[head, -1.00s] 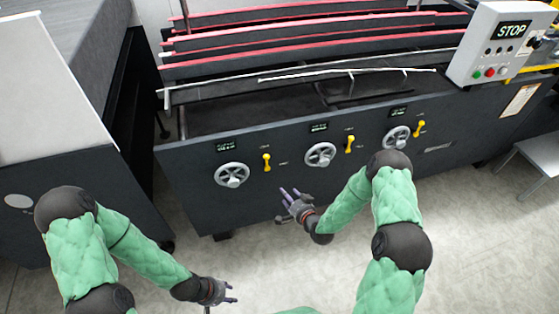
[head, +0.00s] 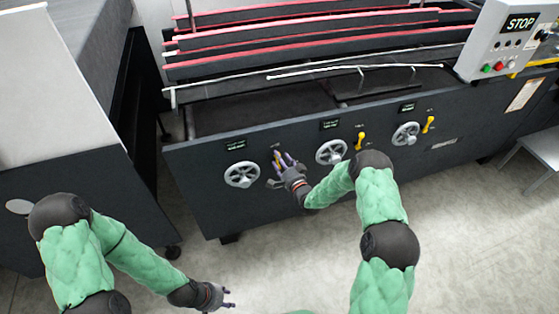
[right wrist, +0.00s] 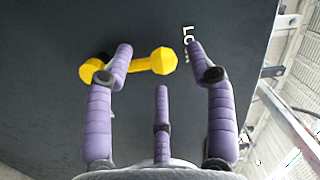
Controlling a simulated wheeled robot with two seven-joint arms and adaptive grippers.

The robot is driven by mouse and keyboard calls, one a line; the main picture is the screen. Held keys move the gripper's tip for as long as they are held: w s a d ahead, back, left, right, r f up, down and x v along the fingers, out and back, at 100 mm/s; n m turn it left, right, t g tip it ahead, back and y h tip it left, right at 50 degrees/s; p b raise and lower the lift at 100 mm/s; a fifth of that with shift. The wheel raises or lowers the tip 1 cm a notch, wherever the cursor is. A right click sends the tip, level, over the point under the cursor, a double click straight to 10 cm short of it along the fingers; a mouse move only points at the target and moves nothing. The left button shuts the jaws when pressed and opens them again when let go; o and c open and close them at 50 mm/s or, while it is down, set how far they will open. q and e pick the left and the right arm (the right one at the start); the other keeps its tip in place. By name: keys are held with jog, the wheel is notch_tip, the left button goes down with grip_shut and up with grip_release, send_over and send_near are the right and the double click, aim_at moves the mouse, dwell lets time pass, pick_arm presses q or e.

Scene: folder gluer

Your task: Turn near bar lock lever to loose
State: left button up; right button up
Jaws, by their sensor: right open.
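The leftmost yellow lock lever (head: 277,156) is on the dark front panel, just right of the left handwheel, and is largely covered by my right gripper (head: 282,164). In the right wrist view the yellow lever (right wrist: 146,66) lies across the picture, with its knob between the fingertips of my open right gripper (right wrist: 160,60). One finger overlaps the lever's bar; I cannot tell whether it touches. White lettering beside the knob is partly hidden by a finger. My left gripper (head: 228,298) hangs low over the floor, away from the panel; its fingers are too small to judge.
Left, middle and right handwheels (head: 242,175) (head: 331,152) (head: 405,134) sit along the panel. Two more yellow levers (head: 361,140) (head: 428,124) stand beside the middle and right ones. A control box (head: 503,40) is at the top right. The floor in front is clear.

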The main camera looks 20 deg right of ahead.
jog(key=shift+w+a, duration=0.1)
jog(key=shift+w, duration=0.5)
grip_shut()
jog(key=shift+s, duration=0.1)
